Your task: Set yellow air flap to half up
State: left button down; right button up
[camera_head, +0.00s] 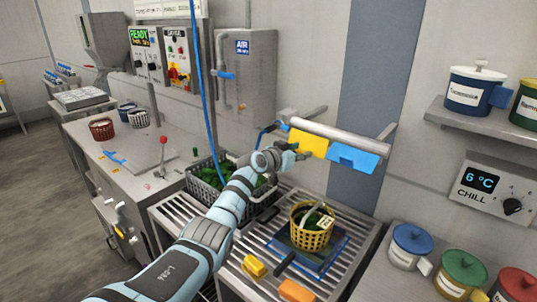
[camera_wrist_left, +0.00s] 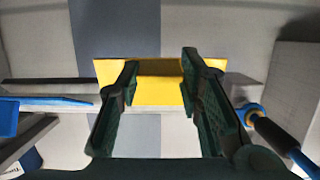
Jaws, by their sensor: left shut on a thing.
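The yellow air flap (camera_head: 310,144) sits under a pale horizontal bar on the wall, just left of the blue flap (camera_head: 353,158). It looks tilted; its exact angle is hard to tell. My left gripper (camera_head: 292,154) is at the yellow flap's left part, shut on it. In the left wrist view, the yellow flap (camera_wrist_left: 158,84) spans the middle, with the dark fingers of my left gripper (camera_wrist_left: 160,62) on either side of its central part. The fingers hide parts of it. My right gripper is not in view.
Below the flaps, a yellow basket (camera_head: 299,214) of greens stands on a slatted counter. A wall shelf (camera_head: 470,123) with lidded pots and a chill panel (camera_head: 495,190) are at the right.

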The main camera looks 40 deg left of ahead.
pick_arm(q)
jog(key=shift+s+d+r+g+p, duration=0.1)
jog(key=shift+s+r+g+p, duration=0.15)
jog(key=shift+r+g+p, duration=0.7)
jog(key=shift+s+f+g+p, duration=0.1)
jog(key=shift+f+g+p, duration=0.15)
jog(key=shift+p, duration=0.4)
jog(key=shift+s+g, duration=0.1)
jog(key=shift+g, duration=0.2)
jog(key=c, duration=1.5)
grip_release()
jog(key=o, duration=0.4)
